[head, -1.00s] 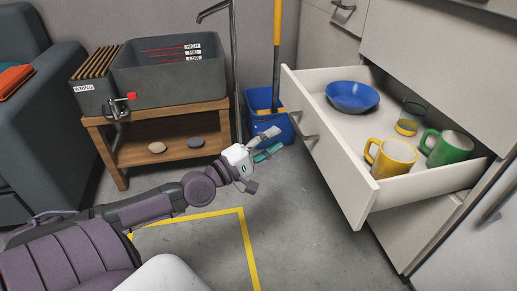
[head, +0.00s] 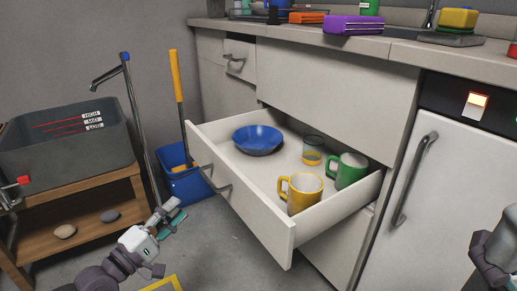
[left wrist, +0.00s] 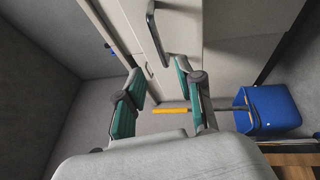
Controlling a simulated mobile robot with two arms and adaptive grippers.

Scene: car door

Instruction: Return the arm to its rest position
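My left arm reaches in from the bottom left of the head view. Its white gripper with teal finger pads (head: 172,213) is low, in front of the blue bucket and left of the open drawer (head: 270,215). In the left wrist view the two fingers (left wrist: 158,74) stand apart with nothing between them. A dark drawer handle (left wrist: 153,35) shows beyond the fingertips. Part of my right arm (head: 496,252) shows at the right edge; I see no right fingers.
The open drawer holds a blue bowl (head: 257,139), a glass (head: 313,150), a yellow mug (head: 301,193) and a green mug (head: 349,171). The blue bucket (head: 186,185) stands left of it. A wooden bench (head: 75,222) carries a grey basin (head: 68,143). A fridge (head: 436,180) is at right.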

